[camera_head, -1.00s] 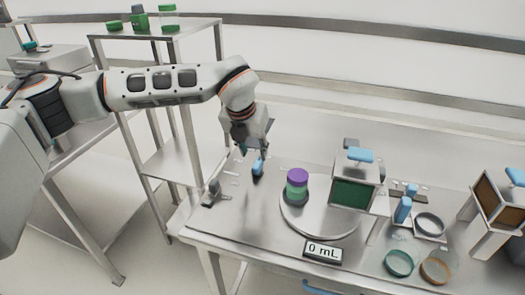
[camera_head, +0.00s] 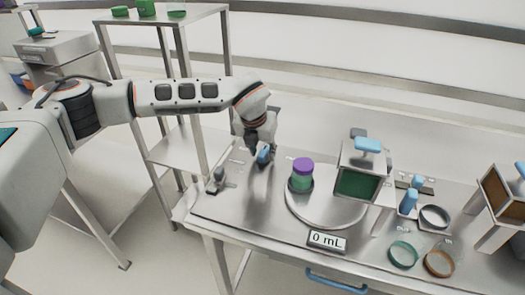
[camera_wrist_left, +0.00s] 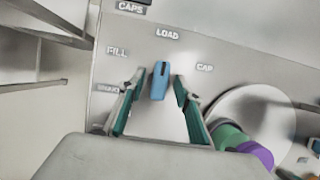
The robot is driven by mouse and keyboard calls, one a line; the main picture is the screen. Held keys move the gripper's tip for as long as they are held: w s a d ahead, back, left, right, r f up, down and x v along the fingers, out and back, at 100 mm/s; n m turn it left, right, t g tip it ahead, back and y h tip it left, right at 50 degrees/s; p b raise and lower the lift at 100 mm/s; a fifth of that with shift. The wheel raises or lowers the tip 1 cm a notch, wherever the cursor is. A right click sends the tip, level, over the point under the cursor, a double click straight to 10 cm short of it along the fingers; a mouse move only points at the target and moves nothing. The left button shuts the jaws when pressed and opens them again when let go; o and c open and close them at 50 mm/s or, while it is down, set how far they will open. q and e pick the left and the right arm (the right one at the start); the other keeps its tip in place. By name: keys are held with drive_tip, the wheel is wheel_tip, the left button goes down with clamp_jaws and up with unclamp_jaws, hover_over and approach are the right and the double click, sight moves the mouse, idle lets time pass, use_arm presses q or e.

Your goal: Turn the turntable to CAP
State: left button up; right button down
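The turntable is a round grey disc (camera_head: 325,212) on the bench, also at the right of the left wrist view (camera_wrist_left: 245,105). A green jar (camera_head: 301,183) with a purple lid (camera_head: 303,166) stands on its left side. Left of the disc is a blue knob (camera_head: 263,158), ringed by the labels FILL, LOAD and CAP (camera_wrist_left: 205,68). In the left wrist view the knob (camera_wrist_left: 159,82) has a dark line facing LOAD. My left gripper (camera_wrist_left: 160,82) is open, one finger on each side of the knob, with gaps showing. My right gripper is not in view.
A box with a dark green panel (camera_head: 356,184) stands over the back right of the disc. A "0 mL" display (camera_head: 327,241) sits at the front. Rings and blue-handled items (camera_head: 408,202) lie to the right. A small grey fixture (camera_head: 216,181) is left of the knob.

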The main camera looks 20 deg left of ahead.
use_arm(q)
clamp_jaws()
drive_tip(key=shift+m, duration=0.3)
drive_tip(key=m+h, duration=0.1)
drive_tip(key=m, duration=0.2)
drive_tip(key=shift+a+h+p, duration=0.1)
drive_tip(key=shift+h+p, duration=0.2)
drive_tip(key=shift+p, duration=0.1)
drive_tip(key=m+h, duration=0.1)
drive_tip(key=m, duration=0.3)
drive_tip(key=shift+w+g+p, duration=0.1)
drive_tip(key=shift+g+p, duration=0.3)
drive_tip(key=shift+r+m+g+h, duration=0.1)
drive_tip(key=shift+m+g+h, duration=0.3)
drive_tip(key=shift+m, duration=0.8)
drive_tip(key=shift+m+g+h+p, duration=0.3)
drive_tip(key=shift+m+g, duration=0.2)
drive_tip(key=shift+m, duration=1)
